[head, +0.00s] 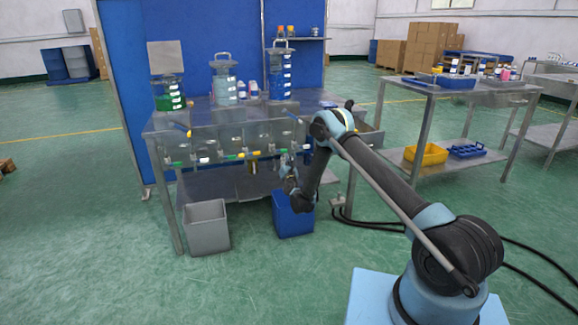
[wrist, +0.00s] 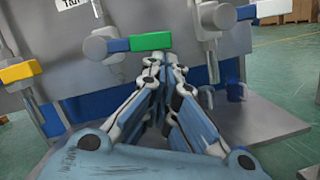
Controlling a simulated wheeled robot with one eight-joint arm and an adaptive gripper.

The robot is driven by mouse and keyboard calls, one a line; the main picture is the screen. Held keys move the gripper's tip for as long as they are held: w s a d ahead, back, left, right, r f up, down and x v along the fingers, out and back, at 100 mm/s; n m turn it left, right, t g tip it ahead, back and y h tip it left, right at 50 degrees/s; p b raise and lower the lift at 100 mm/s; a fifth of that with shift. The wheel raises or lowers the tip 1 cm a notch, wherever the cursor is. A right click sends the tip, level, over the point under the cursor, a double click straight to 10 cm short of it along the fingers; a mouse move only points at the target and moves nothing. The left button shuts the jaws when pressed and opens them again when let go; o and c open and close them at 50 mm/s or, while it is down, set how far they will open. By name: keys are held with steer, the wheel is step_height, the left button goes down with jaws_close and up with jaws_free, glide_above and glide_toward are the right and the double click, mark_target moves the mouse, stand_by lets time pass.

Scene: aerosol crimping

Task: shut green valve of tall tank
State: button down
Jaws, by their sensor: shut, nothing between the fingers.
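In the wrist view a green valve handle (wrist: 151,41) lies roughly level across the picture, with a short blue part at its left end against a grey valve body (wrist: 97,46). My gripper (wrist: 165,64) is shut and empty, its fingertips just below the right end of the green handle. I cannot tell whether they touch it. In the head view my gripper (head: 287,163) is at the front of the steel bench (head: 160,125), by the row of coloured valves. Which is the tall tank is unclear.
A yellow handle (wrist: 20,72) is at the left and another blue one (wrist: 246,12) at the right in the wrist view. A grey bin (head: 206,228) and a blue bin (head: 293,215) stand below the bench front. Open floor lies in front.

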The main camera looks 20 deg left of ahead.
steer(key=shift+w+d+r, duration=0.1)
steer(key=shift+r, duration=0.1)
steer(key=shift+w+d, duration=0.1)
steer(key=shift+d, duration=0.05)
stand_by(0.3)
